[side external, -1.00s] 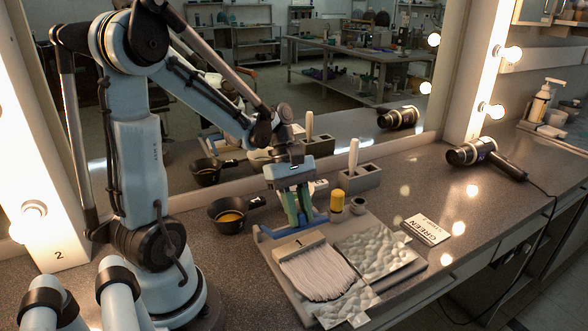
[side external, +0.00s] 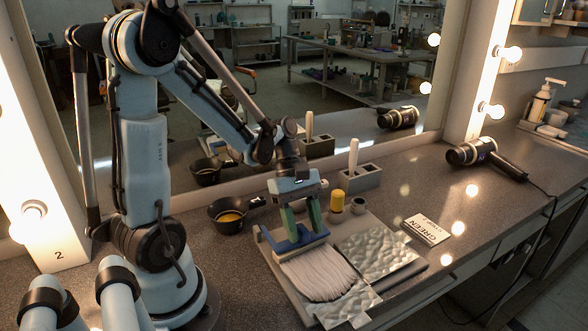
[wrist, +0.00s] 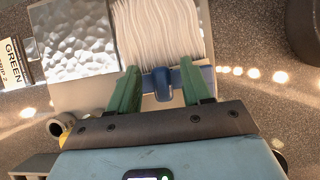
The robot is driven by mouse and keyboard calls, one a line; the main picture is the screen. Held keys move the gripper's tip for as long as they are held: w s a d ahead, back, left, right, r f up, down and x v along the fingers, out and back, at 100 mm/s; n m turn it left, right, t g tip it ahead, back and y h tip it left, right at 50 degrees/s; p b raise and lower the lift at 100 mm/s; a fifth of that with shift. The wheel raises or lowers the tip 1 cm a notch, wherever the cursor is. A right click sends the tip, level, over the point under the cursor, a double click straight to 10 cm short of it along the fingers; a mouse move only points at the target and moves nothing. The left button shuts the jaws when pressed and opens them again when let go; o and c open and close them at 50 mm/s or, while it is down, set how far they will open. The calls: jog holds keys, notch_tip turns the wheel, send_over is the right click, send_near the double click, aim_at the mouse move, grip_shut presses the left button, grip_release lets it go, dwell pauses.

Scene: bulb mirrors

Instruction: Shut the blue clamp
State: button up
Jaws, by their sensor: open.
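The blue clamp (side external: 297,244) is a bar lying across the top end of a white hair swatch (side external: 320,277) on a pale board (side external: 284,279). In the wrist view the blue clamp (wrist: 162,84) has a rounded tab in its middle. My gripper (side external: 305,231) is right over the clamp. Its green fingers, seen in the wrist view (wrist: 160,86), are open, one on each side of the tab, with gaps between. I cannot tell whether the fingertips touch the bar or whether the clamp is latched.
A textured silver plate (side external: 378,255) lies right of the swatch. A yellow-capped bottle (side external: 337,201), a grey holder (side external: 362,178) and a black pan with yellow contents (side external: 229,216) stand near the mirror. A GREEN card (side external: 427,229) lies to the right. A hair dryer (side external: 473,153) lies farther right.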

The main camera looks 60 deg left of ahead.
jog(key=shift+r, duration=3.4)
jog(key=v, duration=1.2)
jog(key=w+d+f+m+t+y, duration=0.1)
jog(key=d+f+m+t+y, duration=0.4)
jog(key=m, duration=1.3)
jog(key=d+f+t, duration=0.2)
jog(key=d+f, duration=0.2)
jog(key=d, duration=0.2)
jog(key=shift+w+y, duration=0.25)
jog(key=shift+y, duration=0.15)
